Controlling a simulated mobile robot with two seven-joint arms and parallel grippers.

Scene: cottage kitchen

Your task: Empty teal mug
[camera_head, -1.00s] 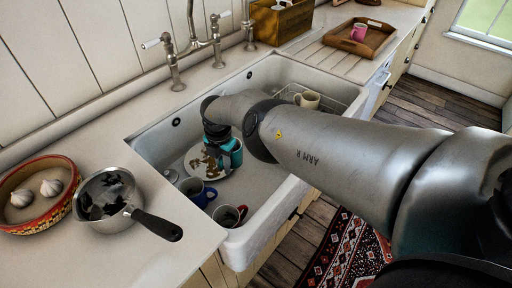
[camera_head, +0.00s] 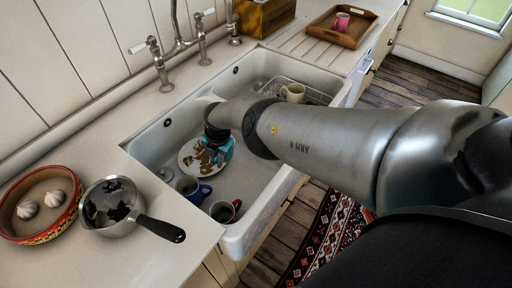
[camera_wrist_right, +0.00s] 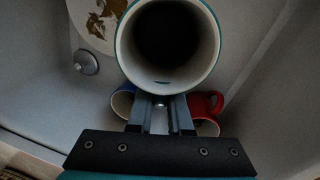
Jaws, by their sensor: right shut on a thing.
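The teal mug (camera_head: 226,151) is held over the white sink (camera_head: 262,178) by my right gripper (camera_head: 217,136), which is shut on it. In the right wrist view the mug (camera_wrist_right: 213,50) shows its round mouth, with a pale inner wall and a dark inside. A small teal-dark patch shows inside near the lower rim, and I cannot tell if it is liquid. The gripper's fingers (camera_wrist_right: 160,112) meet the mug's near side. In the head view the mug is partly hidden by the gripper and looks tilted. My left gripper is not in view.
A stained white plate (camera_head: 188,156), a blue mug (camera_head: 188,189) and a red mug (camera_head: 223,211) are in the sink. A cream mug (camera_head: 293,92) sits by a wire rack at the far end. A saucepan (camera_head: 112,204) and a garlic bowl (camera_head: 40,204) stand on the left counter.

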